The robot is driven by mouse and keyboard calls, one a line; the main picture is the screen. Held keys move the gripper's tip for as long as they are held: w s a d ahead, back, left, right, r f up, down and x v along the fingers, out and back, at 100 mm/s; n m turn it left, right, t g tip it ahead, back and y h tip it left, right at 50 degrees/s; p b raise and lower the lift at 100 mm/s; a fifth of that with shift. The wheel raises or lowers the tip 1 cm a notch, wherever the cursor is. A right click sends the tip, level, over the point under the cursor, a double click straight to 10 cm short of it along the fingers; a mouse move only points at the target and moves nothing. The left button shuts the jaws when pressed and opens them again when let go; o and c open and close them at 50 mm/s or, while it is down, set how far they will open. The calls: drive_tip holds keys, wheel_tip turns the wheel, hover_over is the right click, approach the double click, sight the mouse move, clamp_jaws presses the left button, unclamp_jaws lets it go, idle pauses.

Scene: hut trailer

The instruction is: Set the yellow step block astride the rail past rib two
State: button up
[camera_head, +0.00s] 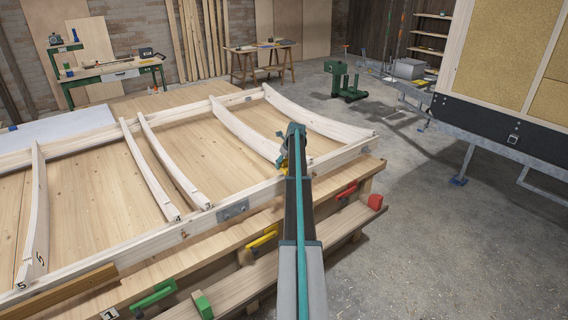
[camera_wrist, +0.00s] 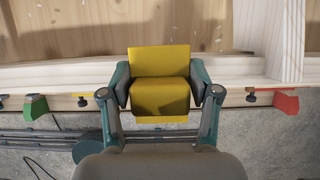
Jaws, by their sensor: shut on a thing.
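My gripper (camera_wrist: 160,88) is shut on the yellow step block (camera_wrist: 160,62), with one finger on each side of it. In the head view my gripper (camera_head: 292,148) is over the front rail (camera_head: 140,247), and only a sliver of the block (camera_head: 283,162) shows beside it. In the wrist view the block overlaps the pale rail (camera_wrist: 80,75); I cannot tell whether it touches it. A curved rib (camera_head: 240,130), apparently rib two, runs towards my gripper, which covers its near end. Another rib (camera_head: 315,118) is to the right.
Ribs marked 3 (camera_head: 175,165) and 4 (camera_head: 148,170) stand to the left. A green clamp (camera_wrist: 36,108) and a red clamp (camera_wrist: 286,103) flank the block along the edge in the wrist view. A pale rib (camera_wrist: 285,40) stands to its right. Concrete floor is open at right.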

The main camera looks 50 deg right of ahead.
drive_tip(key=shift+f, duration=0.4)
drive_tip(key=shift+f, duration=0.15)
idle(0.4)
drive_tip(key=shift+f, duration=0.35)
drive_tip(key=shift+f+b, duration=0.6)
drive_tip(key=shift+f, duration=0.7)
idle(0.6)
drive_tip(key=o, duration=1.4)
drive_tip(key=shift+f, duration=0.1)
drive_tip(key=shift+o, duration=0.2)
drive_tip(key=v, duration=1.2)
drive_tip(key=shift+s, duration=0.1)
